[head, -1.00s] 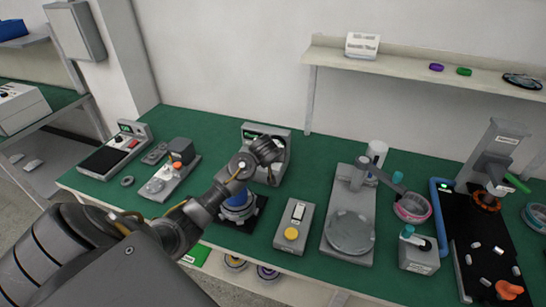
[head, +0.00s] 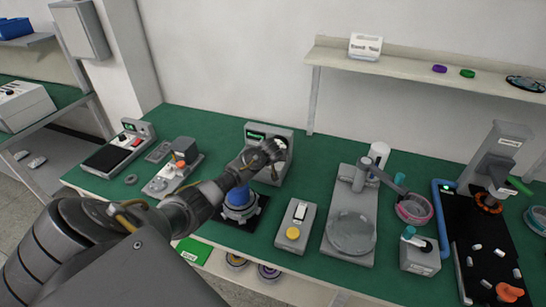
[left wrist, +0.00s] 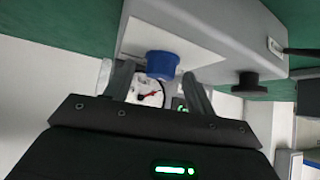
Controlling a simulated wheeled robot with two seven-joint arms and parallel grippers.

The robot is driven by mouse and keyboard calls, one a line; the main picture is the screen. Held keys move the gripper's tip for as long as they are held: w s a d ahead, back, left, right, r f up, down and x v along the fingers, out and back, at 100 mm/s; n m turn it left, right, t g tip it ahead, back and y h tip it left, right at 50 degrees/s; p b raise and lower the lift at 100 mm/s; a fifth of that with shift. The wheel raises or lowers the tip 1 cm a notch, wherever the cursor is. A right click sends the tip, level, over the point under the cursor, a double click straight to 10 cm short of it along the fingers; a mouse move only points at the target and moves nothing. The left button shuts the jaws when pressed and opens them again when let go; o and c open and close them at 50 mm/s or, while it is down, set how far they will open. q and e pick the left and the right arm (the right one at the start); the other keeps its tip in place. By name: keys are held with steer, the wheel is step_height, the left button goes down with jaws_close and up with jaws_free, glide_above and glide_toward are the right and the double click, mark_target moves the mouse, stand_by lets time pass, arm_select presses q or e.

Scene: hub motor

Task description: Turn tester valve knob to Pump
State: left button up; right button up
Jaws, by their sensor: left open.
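The grey tester box (head: 257,131) stands at the back of the green bench, with a small green display and a pale gauge partly behind my gripper. My left gripper (head: 277,149) is at its front in the head view. In the left wrist view, a grey housing with a white plate fills the top. A blue cylindrical knob (left wrist: 162,65) projects from the plate between the two open fingers of my left gripper (left wrist: 158,88); contact cannot be told. A dial with a red needle (left wrist: 150,97) shows behind it. A black knob (left wrist: 249,86) sits to the right. My right gripper is not in view.
A hub motor with a blue top (head: 240,200) stands below my left forearm. A grey box with a yellow button (head: 294,230) and a round-plate station (head: 350,235) stand to the right. A shelf (head: 420,67) runs along the back wall.

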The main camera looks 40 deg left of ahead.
arm_select(q)
steer(key=shift+w+a+f, duration=0.1)
steer(key=shift+w+f, duration=0.05)
steer(key=shift+f, duration=0.1)
